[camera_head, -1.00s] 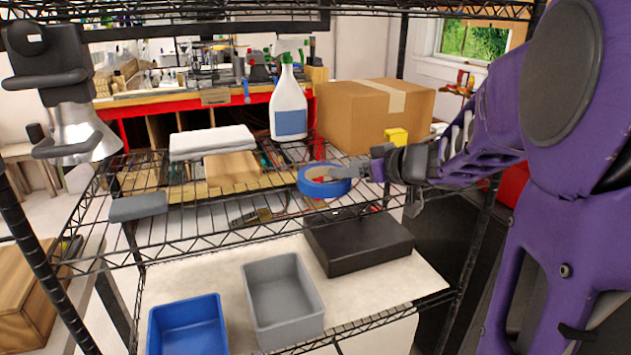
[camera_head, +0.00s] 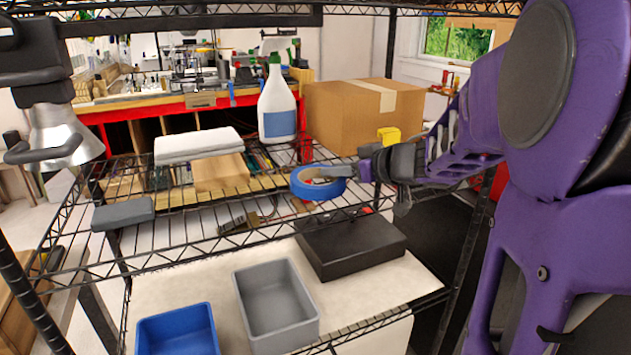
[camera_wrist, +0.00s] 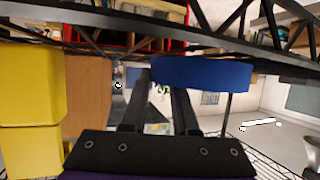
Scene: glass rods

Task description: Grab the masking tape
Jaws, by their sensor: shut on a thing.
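The masking tape is a blue roll (camera_head: 318,190) at the right part of the upper wire shelf in the head view. My gripper (camera_head: 348,171) reaches it from the right and is shut on the roll's wall, on the side nearest my arm. In the wrist view the blue roll (camera_wrist: 205,73) shows at the fingertips, mostly in front of the right finger (camera_wrist: 182,105). I cannot tell whether the roll touches the shelf or hangs just above it.
A cardboard box (camera_head: 345,115), a yellow block (camera_head: 389,135) and a spray bottle (camera_head: 277,105) stand behind the roll. A black box (camera_head: 350,248), a grey bin (camera_head: 275,305) and a blue bin (camera_head: 178,330) sit on the lower shelf. The upper shelf's front wires are mostly clear.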

